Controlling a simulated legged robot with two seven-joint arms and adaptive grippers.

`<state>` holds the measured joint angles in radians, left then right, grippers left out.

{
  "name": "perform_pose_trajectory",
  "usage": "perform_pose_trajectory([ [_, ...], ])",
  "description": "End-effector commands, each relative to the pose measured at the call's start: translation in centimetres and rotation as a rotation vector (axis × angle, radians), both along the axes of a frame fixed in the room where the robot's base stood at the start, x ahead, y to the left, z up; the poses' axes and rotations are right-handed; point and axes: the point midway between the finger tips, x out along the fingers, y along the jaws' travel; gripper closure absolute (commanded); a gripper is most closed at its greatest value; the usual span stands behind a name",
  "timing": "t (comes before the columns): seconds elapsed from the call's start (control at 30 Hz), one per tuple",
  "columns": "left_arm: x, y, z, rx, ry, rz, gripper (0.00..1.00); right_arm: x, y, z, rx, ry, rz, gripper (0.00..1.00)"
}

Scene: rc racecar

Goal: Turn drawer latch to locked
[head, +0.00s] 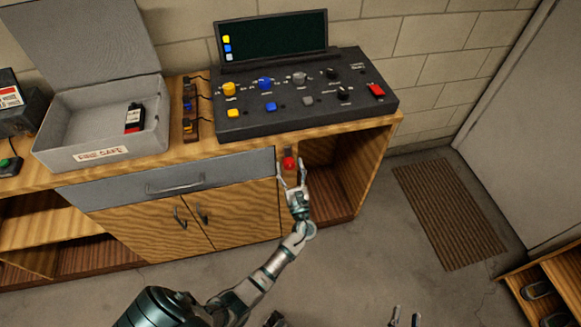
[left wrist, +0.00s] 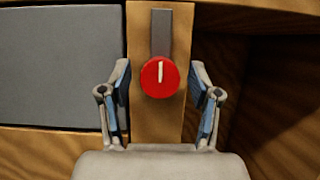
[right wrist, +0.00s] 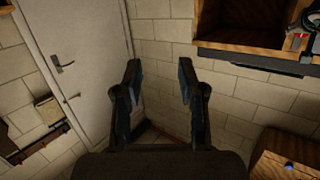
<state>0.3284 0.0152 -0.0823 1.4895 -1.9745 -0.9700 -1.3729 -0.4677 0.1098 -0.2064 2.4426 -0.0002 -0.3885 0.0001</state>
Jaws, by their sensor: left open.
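The drawer latch is a round red knob (head: 289,163) on the wooden post right of the grey drawer front (head: 120,193). In the left wrist view the knob (left wrist: 150,85) has an upright white mark, and a grey vertical bar (left wrist: 161,32) shows above it. My left gripper (head: 291,173) is open at the post. In the left wrist view the fingers of my left gripper (left wrist: 160,80) stand to either side of the knob, with visible gaps. My right gripper (head: 405,316) is at the bottom of the head view. It is open and empty in the right wrist view (right wrist: 159,72).
A black control console (head: 300,108) with knobs and a screen stands on the workbench above the latch. A grey open box (head: 70,140) is at the left. An open cubby (head: 335,170) lies right of the post. The floor in front is clear.

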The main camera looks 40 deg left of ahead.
Motion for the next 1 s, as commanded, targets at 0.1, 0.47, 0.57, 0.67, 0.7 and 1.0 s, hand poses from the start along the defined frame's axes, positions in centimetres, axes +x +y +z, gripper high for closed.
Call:
perform_pose_trajectory([
  [0.1, 0.0, -0.1, 0.0, 0.001, 0.000, 0.000, 0.55, 0.0, 0.1, 0.0, 0.001, 0.000, 0.002, 0.60],
  [0.47, -0.1, -0.2, 0.1, 0.000, -0.005, 0.001, 0.97, 0.0, 0.1, -0.1, 0.001, 0.000, 0.001, 0.60],
  [0.57, -0.1, -0.3, 0.0, -0.011, -0.018, 0.000, 0.97, 0.0, 0.1, 0.0, 0.006, -0.019, 0.001, 0.60],
  [0.67, -0.1, -0.3, -0.1, -0.033, -0.042, 0.000, 0.97, 0.0, 0.2, 0.8, 0.022, -0.080, 0.002, 0.60],
  [0.7, -0.1, -0.3, -0.2, -0.045, -0.056, 0.000, 0.97, 0.1, 0.3, 1.2, 0.031, -0.107, 0.003, 0.60],
  [1.0, -0.1, -0.4, -0.4, -0.190, -0.226, 0.002, 0.98, 0.0, 0.7, 5.3, 0.126, -0.413, 0.003, 0.60],
])
